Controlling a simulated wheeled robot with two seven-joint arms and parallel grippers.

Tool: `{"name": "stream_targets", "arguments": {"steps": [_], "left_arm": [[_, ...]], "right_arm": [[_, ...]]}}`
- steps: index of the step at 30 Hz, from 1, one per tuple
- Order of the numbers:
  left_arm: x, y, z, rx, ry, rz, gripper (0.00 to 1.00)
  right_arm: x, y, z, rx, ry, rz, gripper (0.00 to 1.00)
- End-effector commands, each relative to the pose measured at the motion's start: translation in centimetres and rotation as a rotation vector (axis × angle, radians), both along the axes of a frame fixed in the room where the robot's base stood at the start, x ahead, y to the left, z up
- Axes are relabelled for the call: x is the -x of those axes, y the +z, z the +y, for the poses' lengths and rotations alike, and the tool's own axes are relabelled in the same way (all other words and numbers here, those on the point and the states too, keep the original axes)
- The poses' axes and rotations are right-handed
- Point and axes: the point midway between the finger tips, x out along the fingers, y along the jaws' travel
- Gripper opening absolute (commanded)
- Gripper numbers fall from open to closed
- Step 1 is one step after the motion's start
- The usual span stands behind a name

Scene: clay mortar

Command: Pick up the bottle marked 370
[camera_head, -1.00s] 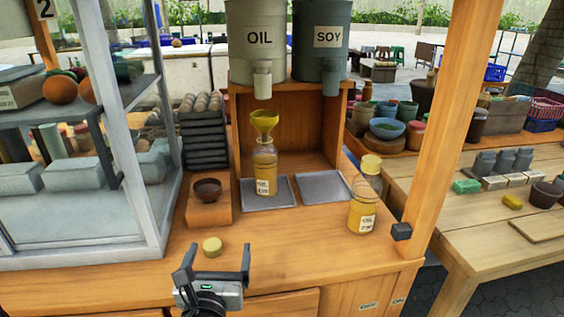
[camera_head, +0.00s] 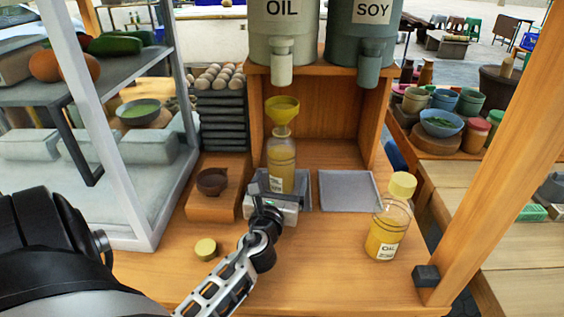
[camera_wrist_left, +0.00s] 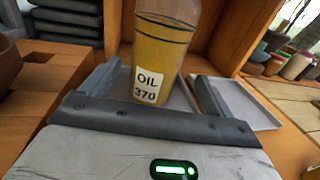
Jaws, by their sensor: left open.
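The bottle marked 370 (camera_head: 281,158) stands upright on the left grey metal plate (camera_head: 303,190), below the OIL dispenser. It is clear, holds yellow oil, and has a yellow funnel (camera_head: 282,112) in its neck. In the left wrist view the bottle (camera_wrist_left: 160,55) shows its label "OIL 370"; its top is cut off. My left gripper (camera_head: 268,192) is in front of the bottle's lower part and hides some of it. In the left wrist view its open fingers (camera_wrist_left: 153,88) are spread with the bottle between and beyond them. My right gripper is not in view.
A second oil bottle (camera_head: 390,225) with a yellow cap stands at the right. A yellow lid (camera_head: 205,249) lies at the front left. A brown bowl (camera_head: 212,181) sits on a wooden block left of the bottle. The right metal plate (camera_head: 348,191) is empty.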

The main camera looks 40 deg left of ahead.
Motion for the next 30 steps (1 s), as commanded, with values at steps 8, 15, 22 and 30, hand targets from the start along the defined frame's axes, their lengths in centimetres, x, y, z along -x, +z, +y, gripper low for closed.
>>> {"name": "stream_targets", "arguments": {"steps": [8, 15, 22, 30], "left_arm": [[-1.8, 0.4, 1.4, 0.0, 0.002, -0.002, 0.87], [-4.6, 0.4, 3.4, 0.001, 0.0, -0.001, 0.87], [-5.0, 0.3, 3.7, 0.001, 0.0, 0.001, 0.87], [-5.0, 0.3, 3.6, 0.001, 0.0, 0.001, 0.35]], "right_arm": [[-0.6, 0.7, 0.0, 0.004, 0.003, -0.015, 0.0], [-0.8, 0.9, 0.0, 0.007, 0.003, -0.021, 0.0], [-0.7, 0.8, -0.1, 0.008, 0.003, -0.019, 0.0], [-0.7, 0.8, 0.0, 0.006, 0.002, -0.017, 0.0]]}}
